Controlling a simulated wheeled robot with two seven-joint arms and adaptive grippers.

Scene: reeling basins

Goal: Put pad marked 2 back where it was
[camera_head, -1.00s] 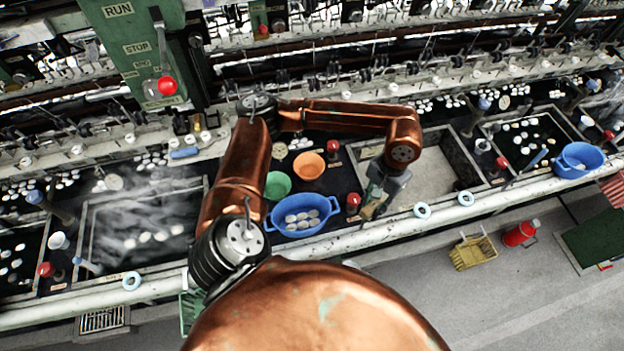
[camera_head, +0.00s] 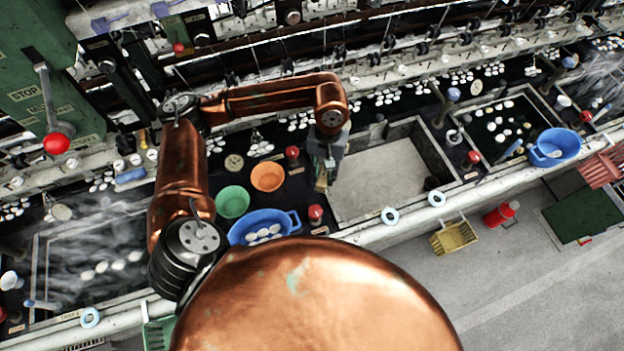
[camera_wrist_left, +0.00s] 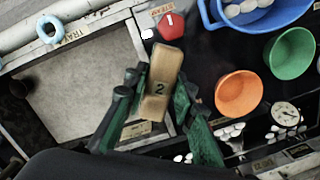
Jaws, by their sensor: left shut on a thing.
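In the head view the pad (camera_head: 321,181) hangs below my left gripper (camera_head: 323,172), by the left rim of the empty grey basin (camera_head: 385,180). I cannot tell its exact height above the bench. My right gripper is in neither view.
Left of the pad are an orange bowl (camera_head: 267,176), a green bowl (camera_head: 232,202) and a blue basin with white cocoons (camera_head: 292,222). Red knobs stand close by, one at the front (camera_head: 315,213) and one behind (camera_head: 292,153). The grey basin's floor is clear.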

